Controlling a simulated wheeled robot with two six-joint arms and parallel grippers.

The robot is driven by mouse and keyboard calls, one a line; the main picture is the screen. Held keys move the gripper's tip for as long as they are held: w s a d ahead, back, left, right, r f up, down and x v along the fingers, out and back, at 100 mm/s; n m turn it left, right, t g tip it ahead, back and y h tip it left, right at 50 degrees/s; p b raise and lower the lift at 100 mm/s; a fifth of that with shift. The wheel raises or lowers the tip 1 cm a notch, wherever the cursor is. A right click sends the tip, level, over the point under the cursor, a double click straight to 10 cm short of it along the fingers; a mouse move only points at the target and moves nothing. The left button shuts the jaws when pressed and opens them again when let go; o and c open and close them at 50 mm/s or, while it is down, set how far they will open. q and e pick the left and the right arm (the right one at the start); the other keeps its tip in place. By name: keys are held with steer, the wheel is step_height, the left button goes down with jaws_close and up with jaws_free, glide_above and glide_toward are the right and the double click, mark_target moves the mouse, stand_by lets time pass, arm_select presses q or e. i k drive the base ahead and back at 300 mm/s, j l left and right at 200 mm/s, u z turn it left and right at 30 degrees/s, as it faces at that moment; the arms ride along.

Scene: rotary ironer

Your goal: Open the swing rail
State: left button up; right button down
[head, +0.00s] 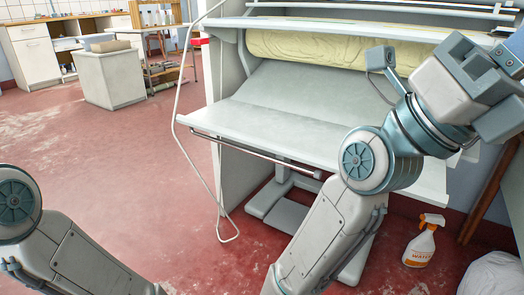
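The ironer stands in the middle and right of the head view, with a grey feed table (285,122) below a cream padded roll (315,50). A thin metal rail (255,154), which looks like the swing rail, runs along and just under the table's front edge. My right gripper (490,88) is at the upper right, above the table's right end and apart from the rail. Its fingertips are not clear, and I see nothing held. My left gripper is out of view; only part of that arm shows at the lower left.
A thin white tube (177,110) hangs down the ironer's left side to near the floor. A spray bottle (420,243) stands on the floor at right, near a white bag (492,274). A white cabinet (110,76) stands farther back. The red floor left of the ironer is clear.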

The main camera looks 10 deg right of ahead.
mark_target(317, 174)
steer(key=i+l, duration=0.4)
steer(key=l, duration=0.2)
steer(key=k+j+z, duration=0.1)
steer(key=z, duration=0.75)
